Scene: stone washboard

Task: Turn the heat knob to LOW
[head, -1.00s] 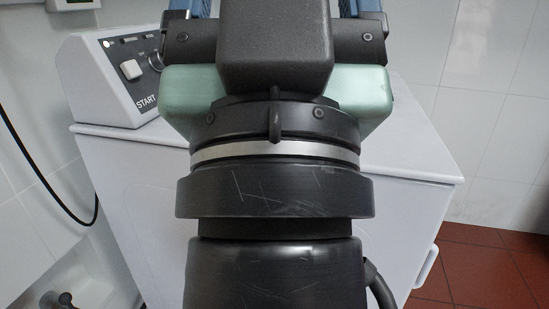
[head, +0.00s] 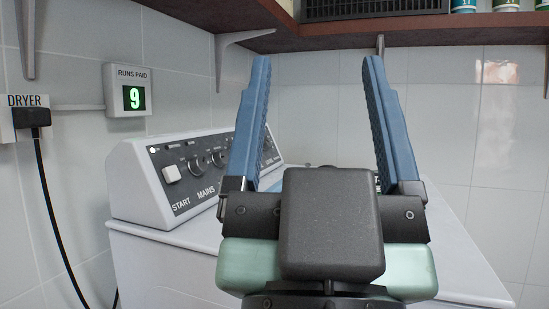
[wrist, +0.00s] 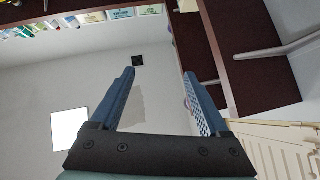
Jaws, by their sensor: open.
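My gripper (head: 318,68) is open and empty, with its blue fingers spread and pointing up in the head view. It also shows open in the wrist view (wrist: 158,72), facing a wall and shelves. The dryer's control panel (head: 240,178) slopes behind and left of my gripper in the head view. Several dark round knobs with light rings (head: 196,164) sit along it, right of the white START button (head: 171,173). I cannot read which knob is the heat knob or where it points. My left finger hides part of the panel's far end.
The dryer's white top (head: 180,240) is clear in front of the panel. A brown shelf (head: 420,32) with metal brackets runs above, near my fingertips. A RUNS PAID display (head: 129,91) reads 9 on the left wall. A black cord (head: 42,170) hangs at the DRYER socket.

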